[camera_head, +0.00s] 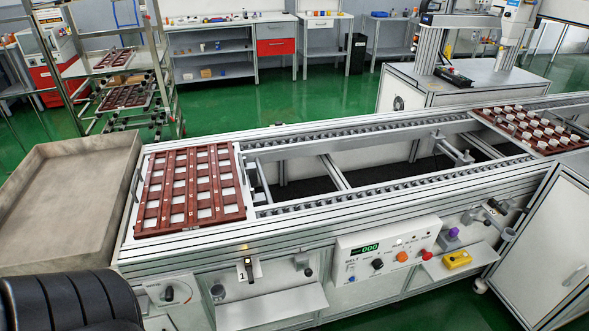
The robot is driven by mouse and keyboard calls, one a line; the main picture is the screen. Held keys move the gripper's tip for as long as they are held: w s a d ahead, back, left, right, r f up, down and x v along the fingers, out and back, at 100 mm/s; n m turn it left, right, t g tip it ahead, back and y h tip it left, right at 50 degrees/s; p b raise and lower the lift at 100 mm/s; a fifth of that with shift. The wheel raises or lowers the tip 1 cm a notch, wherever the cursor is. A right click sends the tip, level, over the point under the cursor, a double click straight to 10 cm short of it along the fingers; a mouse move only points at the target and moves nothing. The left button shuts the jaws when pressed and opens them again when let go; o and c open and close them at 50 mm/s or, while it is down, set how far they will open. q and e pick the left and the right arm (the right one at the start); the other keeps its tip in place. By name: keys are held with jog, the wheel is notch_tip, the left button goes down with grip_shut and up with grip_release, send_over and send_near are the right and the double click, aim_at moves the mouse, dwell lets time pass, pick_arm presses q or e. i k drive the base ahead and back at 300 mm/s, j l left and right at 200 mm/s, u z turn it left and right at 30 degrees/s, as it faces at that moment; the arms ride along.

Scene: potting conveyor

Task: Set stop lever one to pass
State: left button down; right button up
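Stop lever one (249,268) is on the front side of the conveyor, left of centre. It has a dark handle that hangs about straight down, beside a white plate (241,272) marked "1". A small yellow spot (245,247) shows just above it. Any pass or stop marking is too small to read. A brown-red tray (147,212) with several pale square openings lies on the conveyor's left end, behind and above the lever. Neither of my grippers is in view. A black rounded part of my own body fills the lower left corner.
The control panel (348,272) right of the lever has a green "000" display, knobs and a red button. A yellow box (457,260) sits on a shelf further right. A grey bin (60,205) stands at left. Another tray (484,113) with several white pots is at the far right.

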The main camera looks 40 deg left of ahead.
aim_at(308, 272)
jog(key=u, duration=1.15)
